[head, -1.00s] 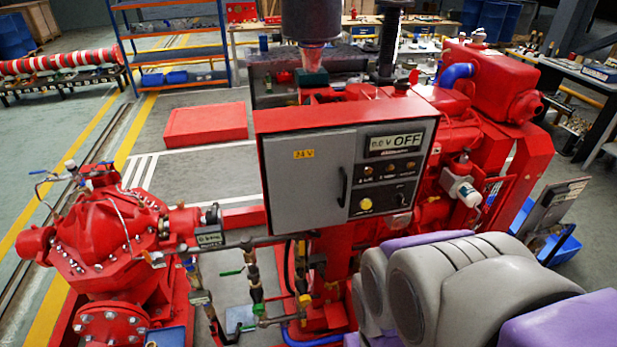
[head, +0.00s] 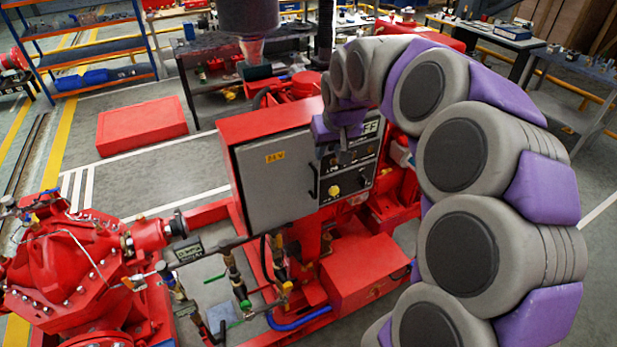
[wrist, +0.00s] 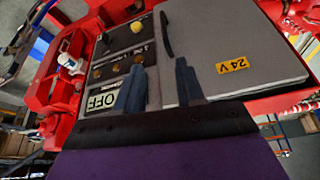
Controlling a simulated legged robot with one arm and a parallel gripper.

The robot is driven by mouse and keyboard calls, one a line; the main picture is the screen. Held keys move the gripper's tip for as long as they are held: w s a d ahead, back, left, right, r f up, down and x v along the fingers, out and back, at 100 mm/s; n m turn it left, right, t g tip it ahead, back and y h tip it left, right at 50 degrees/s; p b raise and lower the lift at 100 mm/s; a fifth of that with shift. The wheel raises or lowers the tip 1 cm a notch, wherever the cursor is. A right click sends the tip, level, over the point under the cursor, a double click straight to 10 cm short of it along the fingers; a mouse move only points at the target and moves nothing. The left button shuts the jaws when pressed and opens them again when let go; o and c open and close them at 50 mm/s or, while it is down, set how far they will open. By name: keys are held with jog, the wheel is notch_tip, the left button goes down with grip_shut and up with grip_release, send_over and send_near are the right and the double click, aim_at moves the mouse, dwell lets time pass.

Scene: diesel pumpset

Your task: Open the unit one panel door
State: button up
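The unit one panel is a red box (head: 265,121) with a grey door (head: 270,190) carrying a yellow 24 V label. The door looks shut. Its black vertical handle (head: 311,179) is at the door's right edge; it also shows in the wrist view (wrist: 166,34), where the picture is upside down. My gripper (wrist: 162,75) is open and empty, its two fingers apart in front of the panel, with the handle beyond them. In the head view my purple wrist (head: 335,132) hangs before the control section, and its fingertips are hard to make out.
The control section (head: 348,172) with knobs and a display is right of the door. A red pump (head: 75,260) with pipes stands at front left. A red block (head: 142,126) lies on the floor behind. Open floor (head: 175,187) lies left of the panel.

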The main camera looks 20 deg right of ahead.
send_over(317, 181)
jog(key=s+a, duration=0.2)
notch_tip(317, 181, down, 9)
jog(key=shift+s+d, duration=0.1)
jog(key=shift+d, duration=0.05)
jog(key=x, duration=0.2)
jog(key=d+x, duration=0.1)
jog(key=x, duration=0.4)
jog(key=shift+d+f+b, duration=0.2)
jog(key=shift+d+b, duration=0.1)
jog(key=shift+a, duration=0.55)
jog(key=shift+d, duration=0.5)
jog(key=c, duration=0.4)
jog(key=shift+c, duration=0.8)
jog(key=shift+a, duration=0.15)
grip_shut()
